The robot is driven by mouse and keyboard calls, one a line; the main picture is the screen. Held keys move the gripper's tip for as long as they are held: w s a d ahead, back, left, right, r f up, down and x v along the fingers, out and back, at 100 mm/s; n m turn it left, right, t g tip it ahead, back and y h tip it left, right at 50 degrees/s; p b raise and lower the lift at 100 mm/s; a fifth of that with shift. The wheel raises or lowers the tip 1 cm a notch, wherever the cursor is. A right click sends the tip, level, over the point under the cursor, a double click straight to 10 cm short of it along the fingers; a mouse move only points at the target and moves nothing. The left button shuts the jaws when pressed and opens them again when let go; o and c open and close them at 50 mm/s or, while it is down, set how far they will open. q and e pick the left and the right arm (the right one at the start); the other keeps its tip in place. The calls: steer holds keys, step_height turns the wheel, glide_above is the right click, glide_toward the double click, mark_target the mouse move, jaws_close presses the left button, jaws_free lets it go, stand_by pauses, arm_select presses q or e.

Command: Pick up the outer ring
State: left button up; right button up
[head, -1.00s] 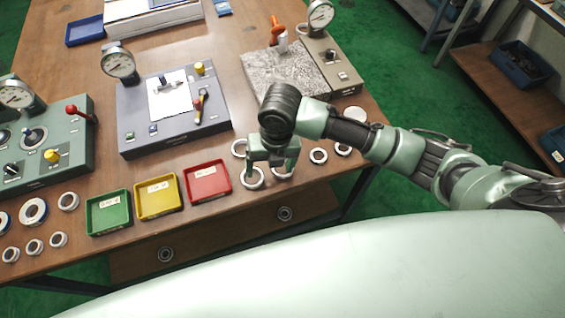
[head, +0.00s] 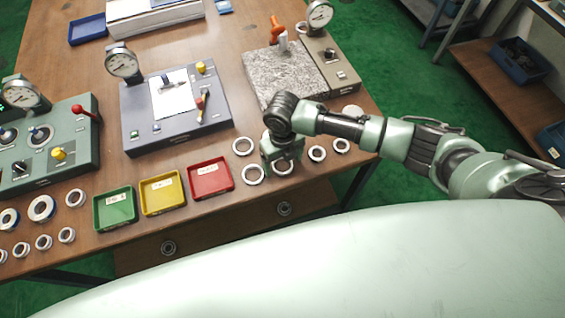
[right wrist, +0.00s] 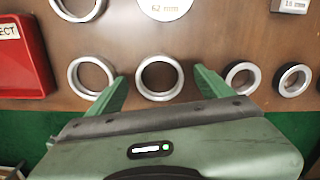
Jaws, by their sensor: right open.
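My right gripper (head: 282,160) is open at the front edge of the wooden table, pointing down. In the right wrist view, its two green fingers (right wrist: 162,92) stand to the left and right of a silver-rimmed ring (right wrist: 160,96). The fingers do not hold this ring. It also shows partly under the gripper in the head view (head: 284,174). A similar large ring (right wrist: 91,93) lies just left of the left finger, and another (head: 243,138) lies farther back. Which one is the outer ring I cannot tell. My left gripper is out of view.
Two smaller rings (head: 317,159) (head: 341,151) lie to the right. A red tray (head: 231,178), a yellow tray (head: 162,210) and a green tray (head: 115,223) stand left. A granite slab (head: 283,75) lies behind. A round plate marked 62 mm (right wrist: 165,14) lies beyond the gripper.

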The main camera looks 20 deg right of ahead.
steer(key=c, duration=1.5)
steer(key=shift+r, duration=0.1)
steer(key=shift+c, duration=0.2)
